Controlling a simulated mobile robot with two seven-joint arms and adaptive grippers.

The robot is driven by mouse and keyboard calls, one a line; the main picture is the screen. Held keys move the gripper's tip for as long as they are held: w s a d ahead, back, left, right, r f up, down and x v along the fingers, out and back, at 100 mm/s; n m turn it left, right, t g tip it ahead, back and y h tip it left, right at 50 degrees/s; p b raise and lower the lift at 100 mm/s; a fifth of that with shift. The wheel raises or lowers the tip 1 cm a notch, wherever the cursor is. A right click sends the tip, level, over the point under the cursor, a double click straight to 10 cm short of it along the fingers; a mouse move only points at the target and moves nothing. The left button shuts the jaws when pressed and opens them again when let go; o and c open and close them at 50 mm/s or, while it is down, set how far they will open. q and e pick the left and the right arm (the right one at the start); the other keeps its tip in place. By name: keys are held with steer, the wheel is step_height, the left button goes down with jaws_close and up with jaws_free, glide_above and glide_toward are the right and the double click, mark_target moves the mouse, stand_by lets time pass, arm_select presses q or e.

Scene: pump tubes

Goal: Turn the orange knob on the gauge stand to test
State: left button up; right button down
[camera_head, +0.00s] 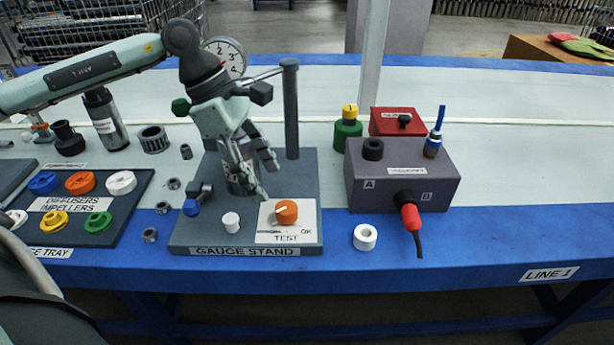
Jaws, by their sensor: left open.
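The orange knob (287,212) sits on a white panel at the front right of the grey gauge stand (188,236). "OK" is printed to its right and "TEST" below it. The knob's pointer direction is too small to tell. My left gripper (267,180) is open, with its fingers pointing down over the stand, just behind and left of the knob and apart from it. The gripper hides part of the stand's middle. The round gauge dial (226,58) shows partly behind my left wrist. My right gripper is out of view.
A grey post (291,108) with a side arm rises from the stand behind the gripper. A white peg (231,222) and a blue-ended part (191,207) are left of the knob. A purple-grey box (438,190) with plugs stands right, and a white ring (365,237) lies before it.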

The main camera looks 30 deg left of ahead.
mark_target(285, 207)
arm_select(q)
steer(key=x, duration=0.6)
steer(key=shift+w+d+f, duration=0.25)
steer(key=shift+f, duration=0.1)
steer(key=shift+d+f, duration=0.15)
steer(key=shift+f, duration=0.25)
steer(key=shift+w, duration=0.1)
steer(key=c, duration=1)
steer(key=shift+c, duration=0.8)
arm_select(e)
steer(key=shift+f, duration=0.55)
